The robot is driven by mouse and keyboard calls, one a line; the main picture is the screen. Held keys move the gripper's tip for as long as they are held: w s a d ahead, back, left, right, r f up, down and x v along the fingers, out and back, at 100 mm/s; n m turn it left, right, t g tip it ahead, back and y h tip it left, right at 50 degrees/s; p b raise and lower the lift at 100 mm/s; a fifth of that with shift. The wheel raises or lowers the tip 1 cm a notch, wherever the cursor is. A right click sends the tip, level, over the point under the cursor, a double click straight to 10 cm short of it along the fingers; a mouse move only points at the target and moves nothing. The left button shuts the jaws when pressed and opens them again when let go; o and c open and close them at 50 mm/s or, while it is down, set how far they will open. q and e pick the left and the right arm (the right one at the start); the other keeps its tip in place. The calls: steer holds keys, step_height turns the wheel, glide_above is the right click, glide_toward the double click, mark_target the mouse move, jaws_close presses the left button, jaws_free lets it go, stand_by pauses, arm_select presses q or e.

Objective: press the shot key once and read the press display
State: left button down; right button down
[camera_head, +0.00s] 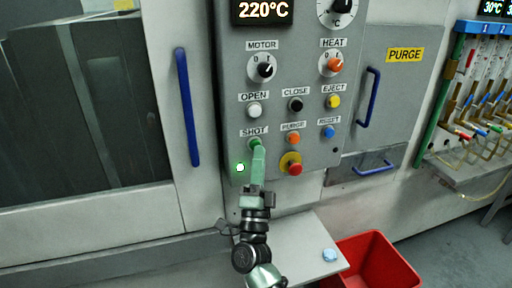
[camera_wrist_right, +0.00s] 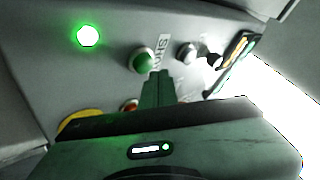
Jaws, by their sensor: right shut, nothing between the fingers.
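The shot key (camera_head: 254,143) is a green round button under the SHOT label on the grey control panel. My right gripper (camera_head: 258,152) is shut and empty, with its pale green fingertips just below and over the lower edge of the key. In the right wrist view, the green key (camera_wrist_right: 142,61) stands just beyond the tips of the shut fingers (camera_wrist_right: 159,75); I cannot tell whether they touch. A lamp (camera_head: 240,168) glows green left of the fingers; it also shows in the wrist view (camera_wrist_right: 87,36). The press display (camera_head: 263,11) reads 220°C. My left gripper is not in view.
Close by are the orange PURGE button (camera_head: 293,138), the white OPEN button (camera_head: 254,111) and the red emergency stop (camera_head: 291,164) on its yellow base. A blue handle (camera_head: 187,108) stands left of the panel. A red bin (camera_head: 372,262) is at lower right.

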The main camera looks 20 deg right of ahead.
steer(key=shift+w, duration=0.25)
steer(key=shift+w+b, duration=0.35)
steer(key=shift+w, duration=0.1)
stand_by(0.6)
steer(key=shift+s, duration=0.15)
steer(key=shift+s+p, duration=0.4)
steer(key=shift+s, duration=0.35)
steer(key=s+p, duration=0.2)
steer(key=s, duration=0.3)
stand_by(0.4)
stand_by(0.4)
